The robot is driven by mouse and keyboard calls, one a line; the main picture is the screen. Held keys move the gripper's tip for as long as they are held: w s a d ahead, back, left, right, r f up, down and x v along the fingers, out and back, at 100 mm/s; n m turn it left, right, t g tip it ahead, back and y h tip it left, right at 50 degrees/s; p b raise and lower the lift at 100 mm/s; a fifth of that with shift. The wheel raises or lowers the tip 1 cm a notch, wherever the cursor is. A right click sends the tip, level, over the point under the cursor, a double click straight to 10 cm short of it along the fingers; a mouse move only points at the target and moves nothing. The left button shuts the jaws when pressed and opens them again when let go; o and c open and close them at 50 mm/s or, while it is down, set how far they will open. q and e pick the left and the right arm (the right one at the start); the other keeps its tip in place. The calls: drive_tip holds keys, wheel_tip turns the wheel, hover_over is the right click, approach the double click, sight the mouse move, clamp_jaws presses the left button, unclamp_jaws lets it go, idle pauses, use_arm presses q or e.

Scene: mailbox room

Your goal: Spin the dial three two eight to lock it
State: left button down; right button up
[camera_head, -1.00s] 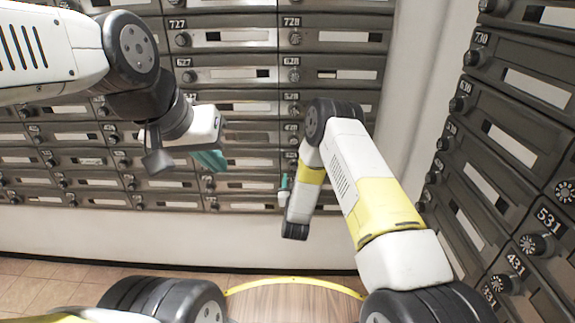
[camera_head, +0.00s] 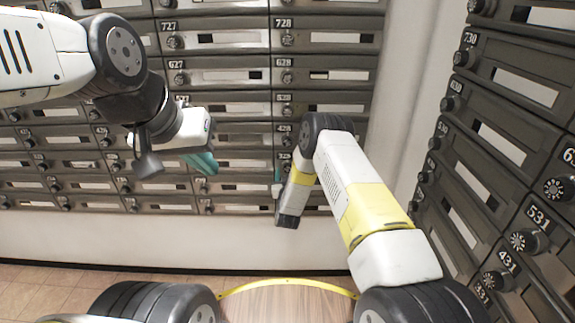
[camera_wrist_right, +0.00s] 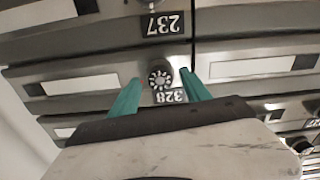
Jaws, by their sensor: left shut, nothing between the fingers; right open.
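In the right wrist view, the black dial with white marks (camera_wrist_right: 160,77) sits on a grey mailbox door, its label 328 (camera_wrist_right: 171,97) upside down beside it. My right gripper (camera_wrist_right: 160,92) is open. Its two teal fingers stand on either side of the dial in that view; I cannot tell if they touch it. In the head view, a teal finger of my right gripper (camera_head: 278,178) shows near the lower mailboxes, and my right arm hides the dial there. My left gripper (camera_head: 205,163) is shut and empty, in front of the mailbox wall to the left.
A wall of numbered mailboxes (camera_head: 215,77) with similar dials fills the back. Another bank of mailboxes (camera_head: 505,85) stands close on the right. A white wall strip (camera_head: 415,80) separates them. Bare tiled floor (camera_head: 45,283) shows at the lower left.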

clamp_jaws()
drive_tip(key=shift+m, duration=0.3)
